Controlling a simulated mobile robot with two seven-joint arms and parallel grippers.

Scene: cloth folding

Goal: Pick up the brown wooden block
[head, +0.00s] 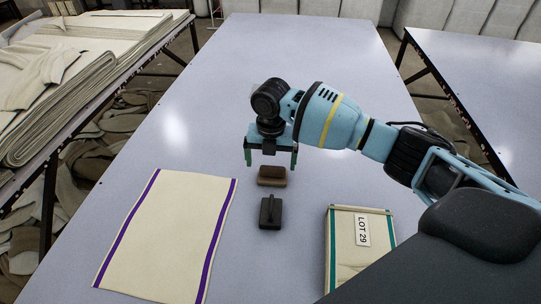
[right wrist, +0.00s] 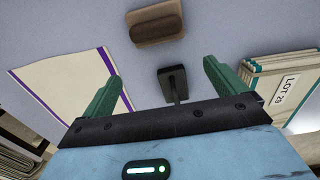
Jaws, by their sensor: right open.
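The brown wooden block (head: 272,176) lies on the table near the middle of the head view. It also shows at the top of the right wrist view (right wrist: 155,22). My right gripper (head: 271,163) is open and empty. In the head view its green fingertips appear just behind and above the block. In the right wrist view the fingers (right wrist: 160,85) are wide apart, and the block lies beyond them, not between them. My left gripper is not in view.
A dark handled object (head: 270,212) sits just in front of the block. A cream cloth with purple edges (head: 168,236) lies flat to the left. A folded stack labelled LOT 29 (head: 345,261) lies to the right. The table (head: 290,50) is clear behind.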

